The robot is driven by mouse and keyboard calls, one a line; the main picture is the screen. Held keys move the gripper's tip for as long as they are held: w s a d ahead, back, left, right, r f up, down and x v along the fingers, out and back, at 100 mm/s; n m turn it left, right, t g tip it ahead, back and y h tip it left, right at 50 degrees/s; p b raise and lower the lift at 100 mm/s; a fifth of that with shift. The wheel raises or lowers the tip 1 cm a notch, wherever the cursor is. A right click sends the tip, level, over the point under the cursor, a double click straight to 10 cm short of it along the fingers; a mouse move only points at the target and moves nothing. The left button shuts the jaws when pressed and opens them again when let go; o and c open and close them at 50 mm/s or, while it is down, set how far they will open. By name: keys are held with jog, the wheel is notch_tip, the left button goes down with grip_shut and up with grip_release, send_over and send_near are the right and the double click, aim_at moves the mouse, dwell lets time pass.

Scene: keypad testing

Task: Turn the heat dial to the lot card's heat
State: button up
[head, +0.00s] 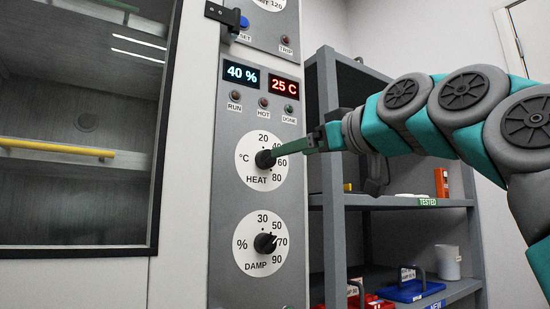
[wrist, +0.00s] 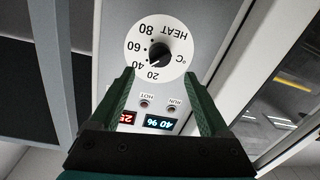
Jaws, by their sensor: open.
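The heat dial (head: 263,173) is a white disc with a black knob, marked 20, 40, 60 and 80, on the grey panel. It also shows upside down in the wrist view (wrist: 143,29), where the knob's white mark seems to point between 20 and 40. My gripper (head: 283,148) is in front of the dial, overlapping the knob in the head view. In the wrist view my gripper (wrist: 160,76) is open and its green fingers straddle the space below the knob; contact cannot be told.
The damp dial (head: 260,256) is below, its knob pointing between 50 and 70. Displays above read 40 % (head: 241,74) and 25 C (head: 284,87). A glass-doored chamber (head: 152,160) is left. A shelf rack (head: 330,130) holding blue (head: 410,292) and red items stands right.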

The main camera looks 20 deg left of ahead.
aim_at(268, 159)
jog(key=p+x, duration=0.1)
jog(key=x, duration=0.6)
jog(key=shift+w+a+p, duration=0.15)
jog(key=shift+a+p, duration=0.05)
jog(key=shift+p, duration=0.15)
jog(key=shift+f, duration=0.1)
jog(key=shift+c, duration=0.2)
grip_shut()
